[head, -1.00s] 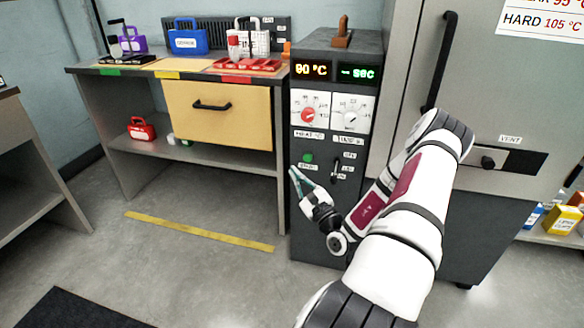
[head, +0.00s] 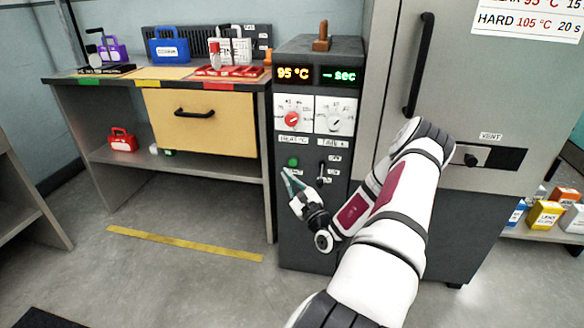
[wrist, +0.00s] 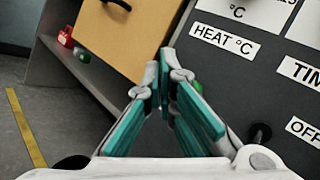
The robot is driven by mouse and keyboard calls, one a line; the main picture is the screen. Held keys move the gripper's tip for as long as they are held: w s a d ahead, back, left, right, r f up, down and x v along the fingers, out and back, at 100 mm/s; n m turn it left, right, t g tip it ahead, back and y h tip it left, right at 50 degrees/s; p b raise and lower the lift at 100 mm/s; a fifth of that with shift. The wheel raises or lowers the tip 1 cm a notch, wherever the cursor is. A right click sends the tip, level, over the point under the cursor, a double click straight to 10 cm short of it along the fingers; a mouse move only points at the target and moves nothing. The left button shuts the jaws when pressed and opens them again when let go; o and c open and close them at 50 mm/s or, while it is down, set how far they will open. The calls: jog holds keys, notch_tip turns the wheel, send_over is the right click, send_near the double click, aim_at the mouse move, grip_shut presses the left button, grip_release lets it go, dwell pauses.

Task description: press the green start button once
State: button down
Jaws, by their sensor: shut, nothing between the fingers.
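The green start button (head: 293,162) is a small round button on the dark front panel of the control cabinet, below the dials and left of a switch. In the wrist view the green button (wrist: 197,87) shows just right of the fingertips, partly hidden by a finger. My gripper (head: 287,177) is in front of the panel, its teal fingertips just below and left of the button. In the wrist view my gripper (wrist: 166,70) is shut and empty, its fingers converging. I cannot tell whether a fingertip touches the button.
The temperature display (head: 293,74) reads 95 °C, above a red dial (head: 292,119) and a second dial (head: 334,121). A lever switch (head: 321,172) sits right of the button. A workbench with a yellow drawer (head: 200,122) stands left. A grey oven (head: 460,90) stands right.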

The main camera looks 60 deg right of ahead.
aim_at(292, 166)
jog(key=shift+w+d+b, duration=0.15)
jog(key=shift+w+d, duration=0.15)
jog(key=shift+d, duration=0.4)
jog(key=shift+w+d+b, duration=0.1)
jog(key=shift+w+d, duration=0.2)
jog(key=shift+d, duration=0.45)
jog(key=shift+w+d+b, duration=0.15)
jog(key=shift+w+d, duration=0.15)
jog(key=shift+d, duration=0.4)
jog(key=shift+d, duration=0.1)
jog(key=shift+w+d, duration=0.15)
jog(key=shift+d, duration=0.15)
jog(key=shift+w+d, duration=0.25)
jog(key=shift+d, duration=0.3)
dwell(0.9)
jog(key=shift+a, duration=0.1)
jog(key=shift+s+a+p, duration=0.45)
jog(key=shift+a+p, duration=0.1)
jog(key=shift+a, duration=0.3)
jog(key=shift+a, duration=0.1)
jog(key=shift+s+a+p, duration=0.3)
jog(key=shift+a+p, duration=0.1)
jog(key=shift+a, duration=0.35)
jog(key=shift+s+a+p, duration=0.35)
jog(key=shift+a+p, duration=0.05)
jog(key=shift+a, duration=0.35)
jog(key=shift+s+a+p, duration=0.3)
jog(key=shift+a+p, duration=0.1)
jog(key=shift+a, duration=0.35)
